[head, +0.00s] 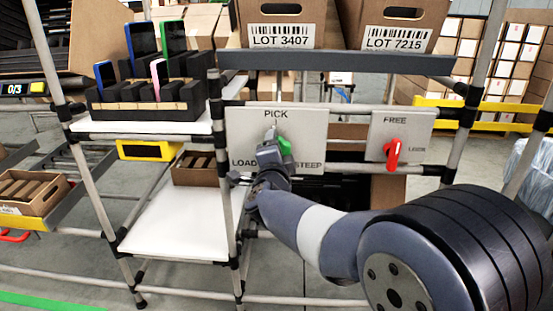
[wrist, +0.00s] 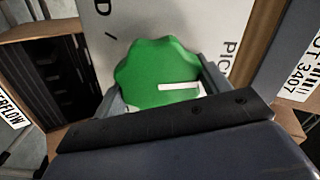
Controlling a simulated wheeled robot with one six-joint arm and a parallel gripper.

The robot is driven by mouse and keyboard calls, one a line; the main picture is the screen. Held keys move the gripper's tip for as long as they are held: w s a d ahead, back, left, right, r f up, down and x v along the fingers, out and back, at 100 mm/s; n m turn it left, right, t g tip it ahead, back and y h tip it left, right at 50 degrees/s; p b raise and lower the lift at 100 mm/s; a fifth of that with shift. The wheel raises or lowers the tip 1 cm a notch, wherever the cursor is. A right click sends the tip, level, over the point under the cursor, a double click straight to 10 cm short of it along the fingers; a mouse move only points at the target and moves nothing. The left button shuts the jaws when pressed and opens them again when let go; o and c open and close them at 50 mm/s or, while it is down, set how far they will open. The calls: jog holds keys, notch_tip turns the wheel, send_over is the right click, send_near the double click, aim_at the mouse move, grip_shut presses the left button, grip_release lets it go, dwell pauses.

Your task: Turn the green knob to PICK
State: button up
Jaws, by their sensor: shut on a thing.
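The green knob (head: 285,146) is on a pale panel (head: 245,128) marked PICK at top, LOAD at lower left and a word ending in STEEP at lower right. My gripper (head: 277,140) reaches it from the front and hides part of it and of the panel. In the wrist view, the scalloped green knob (wrist: 150,65) sits between my two grey fingers, which are shut on it. Its white mark (wrist: 180,87) runs toward the side with the PICK lettering. I cannot tell whether it lines up exactly.
Cartons marked LOT 3407 (head: 281,36) and LOT 7215 (head: 394,38) stand on the shelf above. A rack post (head: 222,150) is close left of my gripper.

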jog(key=shift+f+m, duration=0.1)
jog(key=shift+m, duration=0.4)
jog(key=shift+b, duration=0.3)
jog(key=o, duration=1)
jog(key=shift+c, duration=0.2)
jog(key=s+p, duration=0.2)
jog(key=s, duration=0.9)
jog(key=shift+a, duration=0.15)
jog(key=shift+w, duration=0.15)
jog(key=w+b, duration=0.1)
jog(key=w, duration=0.4)
jog(key=w+b, duration=0.1)
jog(key=w, duration=0.4)
jog(key=shift+w+d, duration=0.2)
jog(key=shift+w, duration=0.2)
